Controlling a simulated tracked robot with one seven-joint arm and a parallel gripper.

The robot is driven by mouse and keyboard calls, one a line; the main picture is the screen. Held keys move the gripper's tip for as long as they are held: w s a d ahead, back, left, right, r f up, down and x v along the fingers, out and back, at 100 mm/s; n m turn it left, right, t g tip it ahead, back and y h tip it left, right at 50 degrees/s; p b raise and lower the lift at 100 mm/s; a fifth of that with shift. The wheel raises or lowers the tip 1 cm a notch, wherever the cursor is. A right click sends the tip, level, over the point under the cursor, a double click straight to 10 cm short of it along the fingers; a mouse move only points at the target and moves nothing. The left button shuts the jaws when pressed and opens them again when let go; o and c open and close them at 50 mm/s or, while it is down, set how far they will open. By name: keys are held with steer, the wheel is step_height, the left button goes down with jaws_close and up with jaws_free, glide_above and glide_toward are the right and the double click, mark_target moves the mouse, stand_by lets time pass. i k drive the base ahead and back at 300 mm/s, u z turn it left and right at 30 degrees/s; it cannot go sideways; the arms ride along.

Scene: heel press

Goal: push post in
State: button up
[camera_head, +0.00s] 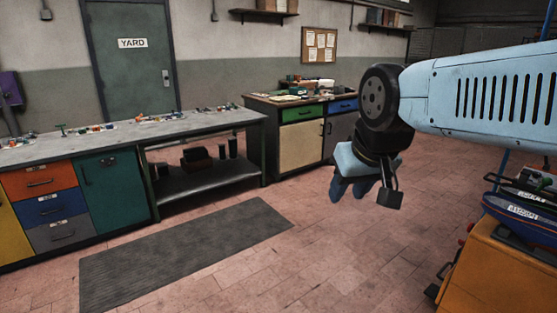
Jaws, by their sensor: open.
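My gripper (364,187) hangs at the end of my pale blue arm on the right, over open floor. It is open, and nothing shows between its fingers. It is well apart from the long workbench (190,128) on the left. Small coloured parts lie along that bench, among them a green upright piece (61,130) near its left end. They are too small for me to tell which, if any, is the post.
A second bench (304,98) with clutter stands at the back. An orange cabinet (500,275) carrying a blue boat-like object (522,215) is close at right. A grey mat (185,255) lies before the long bench. The tiled floor between is clear.

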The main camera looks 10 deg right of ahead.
mark_target(525, 174)
steer(key=z, duration=0.5)
steer(key=i, duration=1.5)
steer(key=z, duration=0.55)
steer(key=k, duration=0.9)
steer(key=z, duration=0.2)
steer(key=i, duration=0.9)
steer(key=u, duration=0.05)
